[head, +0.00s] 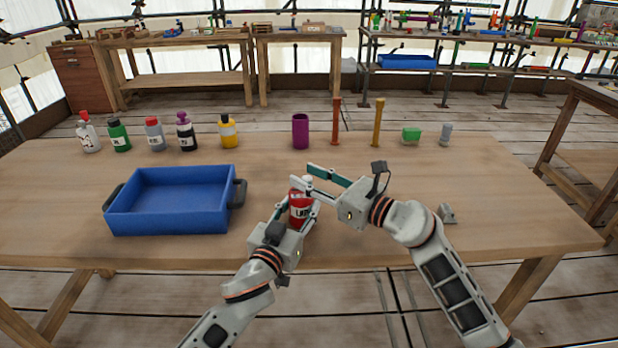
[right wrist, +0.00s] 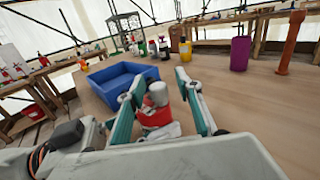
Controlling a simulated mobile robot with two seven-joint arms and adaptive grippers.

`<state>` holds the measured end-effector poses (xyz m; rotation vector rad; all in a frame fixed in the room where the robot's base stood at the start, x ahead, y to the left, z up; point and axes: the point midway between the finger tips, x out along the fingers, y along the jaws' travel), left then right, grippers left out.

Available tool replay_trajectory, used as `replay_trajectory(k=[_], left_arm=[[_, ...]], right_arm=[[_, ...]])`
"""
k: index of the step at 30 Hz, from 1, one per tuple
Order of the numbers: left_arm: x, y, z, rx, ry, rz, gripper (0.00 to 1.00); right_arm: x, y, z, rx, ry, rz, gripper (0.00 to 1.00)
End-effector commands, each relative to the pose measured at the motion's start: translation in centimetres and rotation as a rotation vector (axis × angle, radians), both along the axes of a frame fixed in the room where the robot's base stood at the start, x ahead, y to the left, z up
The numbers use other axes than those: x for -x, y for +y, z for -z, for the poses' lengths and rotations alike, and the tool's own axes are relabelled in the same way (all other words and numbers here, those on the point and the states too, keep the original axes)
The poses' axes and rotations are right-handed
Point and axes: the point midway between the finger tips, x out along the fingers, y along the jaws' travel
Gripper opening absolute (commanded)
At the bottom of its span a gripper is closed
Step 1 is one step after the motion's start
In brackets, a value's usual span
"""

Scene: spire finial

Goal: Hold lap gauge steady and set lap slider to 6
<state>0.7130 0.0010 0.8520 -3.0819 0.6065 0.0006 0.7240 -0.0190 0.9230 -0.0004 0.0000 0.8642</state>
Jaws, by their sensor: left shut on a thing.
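A red container (head: 299,207) with a white label stands near the front middle of the table. Its lettering is too small to read surely, and I cannot tell whether it is the lap gauge. My left gripper (head: 301,213) is shut on its sides. A pale grey cap (right wrist: 158,93) tops the red body (right wrist: 155,116) in the right wrist view. My right gripper (head: 304,174) is open at the container's top, its fingers apart. In the right wrist view this gripper (right wrist: 160,77) has its fingers on either side of the cap. No slider or scale can be made out.
A blue tray (head: 121,218) with dark handles stands left of the grippers. Several bottles (head: 154,134) line the back left. A purple cup (head: 300,131), an orange post (head: 336,121), a yellow post (head: 378,122) and a green block (head: 411,136) stand behind. A small grey piece (head: 447,213) lies right.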

Motion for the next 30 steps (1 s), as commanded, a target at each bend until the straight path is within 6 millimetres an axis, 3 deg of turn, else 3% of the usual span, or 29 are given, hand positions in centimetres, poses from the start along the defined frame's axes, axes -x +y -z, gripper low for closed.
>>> replay_trajectory(k=[7, 22, 30], left_arm=[[0.1, -0.1, 0.0, 0.001, 0.001, 0.002, 0.14], [0.1, -0.1, 0.0, 0.001, 0.000, 0.002, 0.14], [0.1, -0.1, 0.0, 0.001, 0.000, 0.002, 0.14]], right_arm=[[0.8, -1.0, 0.1, 0.001, 0.000, 0.000, 0.35], [6.8, -7.9, 0.1, 0.002, 0.001, 0.000, 0.35], [7.8, -9.1, 0.0, 0.001, 0.001, 0.000, 0.35]])
